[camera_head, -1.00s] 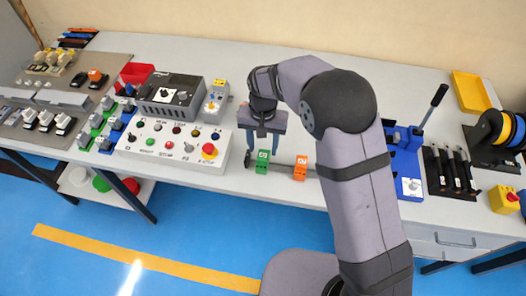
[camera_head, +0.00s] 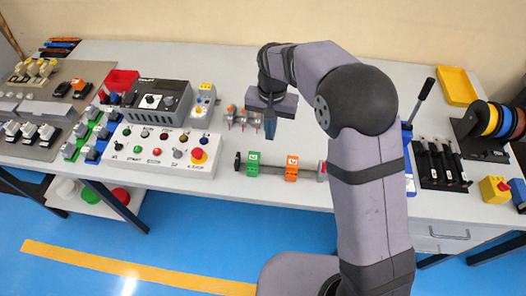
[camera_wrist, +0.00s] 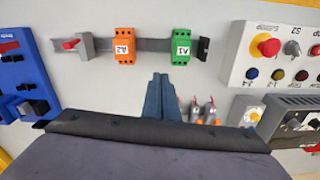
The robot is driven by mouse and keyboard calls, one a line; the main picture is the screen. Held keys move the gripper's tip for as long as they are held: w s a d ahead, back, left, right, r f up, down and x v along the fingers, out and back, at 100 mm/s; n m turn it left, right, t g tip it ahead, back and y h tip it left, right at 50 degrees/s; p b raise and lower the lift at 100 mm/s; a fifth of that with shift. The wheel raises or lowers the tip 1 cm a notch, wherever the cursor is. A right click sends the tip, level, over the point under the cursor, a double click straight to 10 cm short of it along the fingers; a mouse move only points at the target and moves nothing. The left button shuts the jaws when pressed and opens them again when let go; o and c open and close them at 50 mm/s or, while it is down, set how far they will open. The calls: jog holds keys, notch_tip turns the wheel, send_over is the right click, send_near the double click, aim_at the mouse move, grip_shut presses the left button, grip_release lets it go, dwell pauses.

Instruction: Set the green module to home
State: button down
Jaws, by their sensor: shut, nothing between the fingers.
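The green module (camera_head: 253,163), labelled A1 in the wrist view (camera_wrist: 181,46), sits on a dark rail (camera_wrist: 152,45). It is close to the black stop at the rail's end (camera_wrist: 203,49). An orange module (camera_head: 291,168), labelled A2 (camera_wrist: 124,46), sits on the same rail with a gap between them. A grey clamp with a red lever (camera_wrist: 82,46) is at the other rail end. My gripper (camera_head: 264,130) is shut and empty, behind the rail and apart from the green module. Its blue fingers (camera_wrist: 162,85) show just below the modules in the wrist view.
A control panel (camera_head: 165,150) with buttons and a red knob stands left of the rail. Small red-and-grey pieces (camera_head: 243,118) stand close beside my gripper. A blue lever device (camera_wrist: 20,65) is beyond the clamp. Bench behind my gripper is clear.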

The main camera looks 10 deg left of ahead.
aim_at(253, 162)
jog(key=d+r+m, duration=0.3)
jog(key=d+m, duration=0.1)
jog(key=d, duration=0.8)
jog(key=s+a+f+m+y, duration=0.1)
jog(key=s+a+m+y, duration=0.2)
jog(key=m, duration=0.9)
jog(key=shift+s+a+f+m+y+b, duration=0.2)
jog(key=shift+a+f+m+y+b, duration=0.15)
jog(key=shift+a+y, duration=0.4)
jog(key=shift+a+f, duration=0.1)
jog(key=shift+a, duration=0.05)
jog(key=x, duration=0.3)
jog(key=p+x, duration=0.1)
jog(key=x, duration=0.6)
jog(key=shift+s, duration=0.25)
jog(key=a+p, duration=0.1)
jog(key=a, duration=0.1)
jog(key=shift+a+p, duration=0.35)
jog(key=shift+w+a, duration=0.1)
jog(key=shift+a, duration=0.35)
